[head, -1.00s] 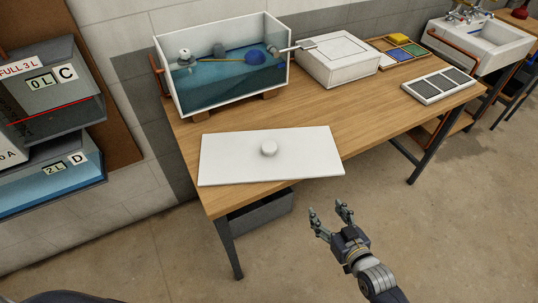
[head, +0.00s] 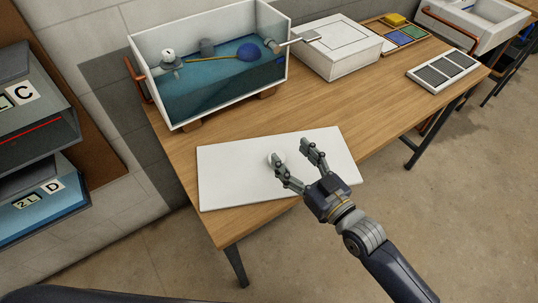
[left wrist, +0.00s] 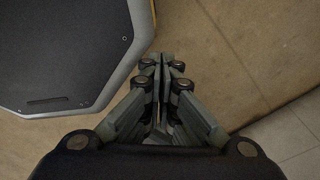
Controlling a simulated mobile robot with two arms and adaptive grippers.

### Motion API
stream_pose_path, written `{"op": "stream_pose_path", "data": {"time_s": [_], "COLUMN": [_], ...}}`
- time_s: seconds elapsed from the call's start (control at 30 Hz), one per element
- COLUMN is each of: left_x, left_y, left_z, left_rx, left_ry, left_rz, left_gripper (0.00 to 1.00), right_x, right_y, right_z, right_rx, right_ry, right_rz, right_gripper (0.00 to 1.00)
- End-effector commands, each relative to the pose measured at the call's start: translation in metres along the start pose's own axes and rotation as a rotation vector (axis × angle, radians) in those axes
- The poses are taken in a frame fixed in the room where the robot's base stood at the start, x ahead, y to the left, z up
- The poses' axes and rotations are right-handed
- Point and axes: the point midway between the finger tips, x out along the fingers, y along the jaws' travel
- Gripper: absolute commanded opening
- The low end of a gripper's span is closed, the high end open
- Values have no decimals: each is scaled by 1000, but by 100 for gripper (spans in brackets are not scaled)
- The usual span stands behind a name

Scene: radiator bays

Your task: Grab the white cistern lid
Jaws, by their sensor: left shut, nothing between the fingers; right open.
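The white cistern lid (head: 232,178) lies flat on the near left part of the wooden table. Its round knob (head: 277,157) is partly hidden behind a finger of my right gripper. My right gripper (head: 290,158) is open over the lid, with its fingertips close to the knob. I cannot tell whether a finger touches the knob. In the left wrist view my left gripper (left wrist: 165,58) is shut and empty above the floor. It is not in the head view.
The open cistern tank (head: 215,100) with blue water stands behind the lid. A white box (head: 338,58), a tray of coloured pads (head: 405,36) and a grey-panelled frame (head: 443,75) stand to the right. Bare table (head: 375,110) lies between. Labelled bins (head: 40,200) hang at left.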

Motion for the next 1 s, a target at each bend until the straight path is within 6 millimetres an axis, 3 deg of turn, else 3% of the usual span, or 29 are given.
{"op": "stream_pose_path", "data": {"time_s": [0.2, 0.4, 0.5, 0.73, 1.0], "left_x": [3, 5, 3, 2, -1], "left_y": [13, 30, 27, 14, 11], "left_z": [14, 26, 23, 9, 4], "left_rx": [0, 2, 3, 1, -2], "left_ry": [-18, -37, -34, -14, -6], "left_rz": [15, 35, 32, 17, 13], "left_gripper": [0, 0, 0, 0, 0], "right_x": [0, 2, 17, 32, 69], "right_y": [0, 1, 0, 0, 0], "right_z": [45, 78, 74, 74, 74], "right_rx": [0, 0, 1, 0, 0], "right_ry": [-8, -3, 0, -1, -2], "right_rz": [0, 1, 1, 1, 1], "right_gripper": [61, 61, 61, 61, 61]}}
